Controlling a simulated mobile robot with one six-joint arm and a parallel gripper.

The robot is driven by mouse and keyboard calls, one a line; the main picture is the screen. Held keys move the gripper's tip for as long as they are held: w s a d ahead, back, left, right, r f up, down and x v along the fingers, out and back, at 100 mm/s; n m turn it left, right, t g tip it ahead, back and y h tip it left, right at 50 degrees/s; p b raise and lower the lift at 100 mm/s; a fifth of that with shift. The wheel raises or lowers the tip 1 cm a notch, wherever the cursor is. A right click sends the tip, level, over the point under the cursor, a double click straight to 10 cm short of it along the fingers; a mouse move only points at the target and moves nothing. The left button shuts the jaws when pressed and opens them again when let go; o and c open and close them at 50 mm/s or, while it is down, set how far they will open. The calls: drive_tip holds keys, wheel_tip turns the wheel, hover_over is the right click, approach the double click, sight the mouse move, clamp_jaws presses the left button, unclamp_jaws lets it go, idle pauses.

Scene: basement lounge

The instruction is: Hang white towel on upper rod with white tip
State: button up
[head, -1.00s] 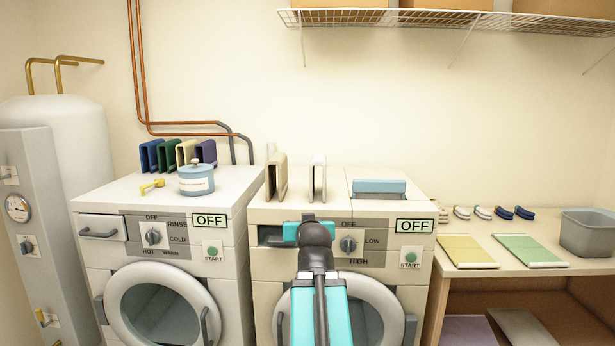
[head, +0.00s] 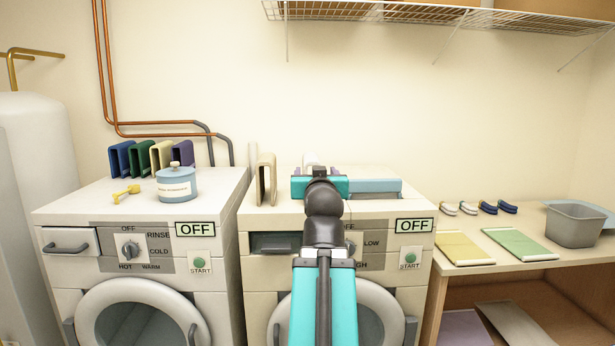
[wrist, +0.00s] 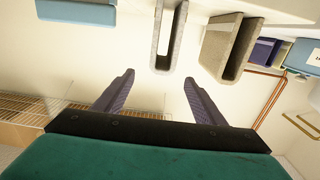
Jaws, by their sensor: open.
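The white towel (wrist: 168,38) is a folded upright loop at the top centre of the wrist view. In the head view my gripper hides most of it; a pale top edge (head: 311,158) shows above the washer top. My gripper (wrist: 158,78) is open and empty, its two purple fingers apart and pointing toward the towel. In the head view my gripper (head: 318,171) is over the right machine, in front of the towel. No rod with a white tip is visible.
A beige towel (head: 266,180) stands left of the white one. Blue, green, cream and purple towels (head: 150,158) and a blue jar (head: 177,184) are on the left machine. A blue-topped box (head: 375,186) lies to the right. A wire shelf (head: 430,14) hangs above.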

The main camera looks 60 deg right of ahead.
sight(311, 163)
drive_tip(key=shift+w+r, duration=0.1)
drive_tip(key=shift+w, duration=0.1)
drive_tip(key=p+x, duration=0.5)
drive_tip(key=p, duration=0.4)
drive_tip(key=shift+w+d+p, duration=0.15)
drive_tip(key=shift+w+p, duration=0.15)
drive_tip(key=shift+w, duration=0.15)
drive_tip(key=w+d+p, duration=0.1)
drive_tip(key=p, duration=0.4)
drive_tip(key=shift+t+p, duration=0.3)
drive_tip(key=d+p, duration=0.1)
drive_tip(key=p, duration=0.5)
drive_tip(key=shift+w+d, duration=0.15)
drive_tip(key=shift+w, duration=0.05)
drive_tip(key=shift+w+d, duration=0.1)
idle(0.8)
drive_tip(key=shift+f+p+x, duration=0.15)
drive_tip(key=shift+p+x, duration=0.35)
drive_tip(key=shift+x, duration=0.7)
drive_tip(key=shift+f+p+x, duration=0.15)
drive_tip(key=shift+p+x, duration=0.3)
drive_tip(key=shift+x, duration=0.7)
